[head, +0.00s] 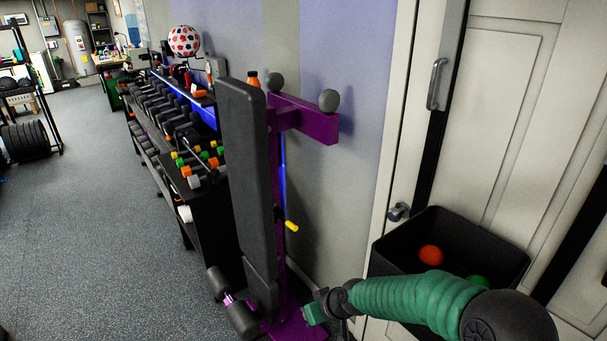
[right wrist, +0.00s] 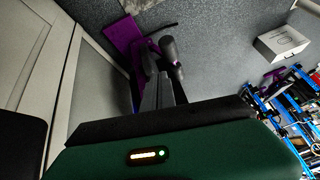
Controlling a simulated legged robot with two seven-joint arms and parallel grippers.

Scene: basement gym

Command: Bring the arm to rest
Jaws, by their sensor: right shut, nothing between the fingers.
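My right arm (head: 410,300) comes in from the lower right of the head view, with a green sleeve and dark joints. It reaches left across the front of a black bin. My right gripper (head: 314,312) is at its far end, in front of the purple foot of a bench. In the right wrist view its dark fingers (right wrist: 163,90) are together with nothing between them. The green hand housing with a lit strip fills the bottom of that view. My left gripper is in neither view.
A pale door (head: 500,130) is behind. The floor (head: 90,220) at left is clear.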

